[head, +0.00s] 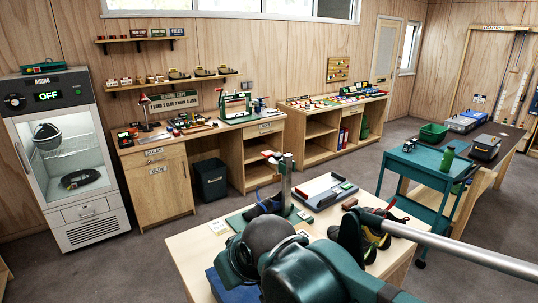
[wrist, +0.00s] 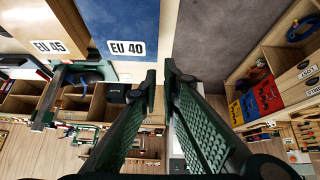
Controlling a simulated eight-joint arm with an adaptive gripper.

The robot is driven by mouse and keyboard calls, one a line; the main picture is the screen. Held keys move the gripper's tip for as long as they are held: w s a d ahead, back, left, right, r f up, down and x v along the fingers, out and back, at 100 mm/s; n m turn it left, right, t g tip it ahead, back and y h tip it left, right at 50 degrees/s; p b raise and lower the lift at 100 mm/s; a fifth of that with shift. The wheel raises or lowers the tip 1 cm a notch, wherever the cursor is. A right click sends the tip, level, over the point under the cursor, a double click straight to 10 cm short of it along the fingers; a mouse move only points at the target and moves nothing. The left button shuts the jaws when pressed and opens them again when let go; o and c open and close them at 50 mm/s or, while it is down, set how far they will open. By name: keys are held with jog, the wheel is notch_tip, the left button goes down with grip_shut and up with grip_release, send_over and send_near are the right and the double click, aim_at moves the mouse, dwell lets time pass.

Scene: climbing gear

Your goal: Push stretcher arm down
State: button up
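The stretcher stands on the near table in the head view. It has a grey upright post (head: 286,180) on a green base. Its arm with a red end (head: 269,155) sticks out to the left near the top of the post. A dark blue shoe (head: 266,205) is low beside the post. In the wrist view, what looks like the stretcher (wrist: 46,100) is at the left, upside down. My gripper (wrist: 160,82) is empty, with a narrow gap between its fingertips, apart from the stretcher. In the head view my arm hides the fingertips.
In the wrist view, boxes labelled EU 45 (wrist: 50,30) and EU 40 (wrist: 120,20) are close by. A teal cart (head: 425,165) stands to the right.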

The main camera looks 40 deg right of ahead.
jog(key=shift+n+g, duration=0.5)
jog(key=shift+n, duration=0.1)
jog(key=w+d+r, duration=0.1)
jog(key=w+r, duration=0.1)
jog(key=r, duration=0.1)
jog(key=w+d+r+p, duration=0.1)
jog(key=w+r, duration=0.1)
jog(key=w, duration=0.1)
jog(key=w+d+r, duration=0.1)
jog(key=w+r, duration=0.2)
jog(key=shift+w+r+p, duration=0.15)
jog(key=shift+r+p, duration=0.15)
jog(key=shift+p, duration=0.1)
grip_shut()
jog(key=w+d+r+n+g+p, duration=0.15)
jog(key=w+d+r, duration=0.3)
jog(key=w, duration=0.45)
jog(key=w+d+r+n+h+p, duration=0.1)
jog(key=w+d+r+p, duration=0.1)
jog(key=w+d+r, duration=0.5)
jog(key=w+d+r+n+g+p, duration=0.15)
jog(key=w+d, duration=0.25)
jog(key=w, duration=0.7)
jog(key=n+g+p, duration=0.4)
jog(key=n+p, duration=0.1)
jog(key=p, duration=0.3)
send_over(267, 152)
jog(key=a, duration=0.1)
notch_tip(267, 152, down, 14)
jog(key=shift+f, duration=0.1)
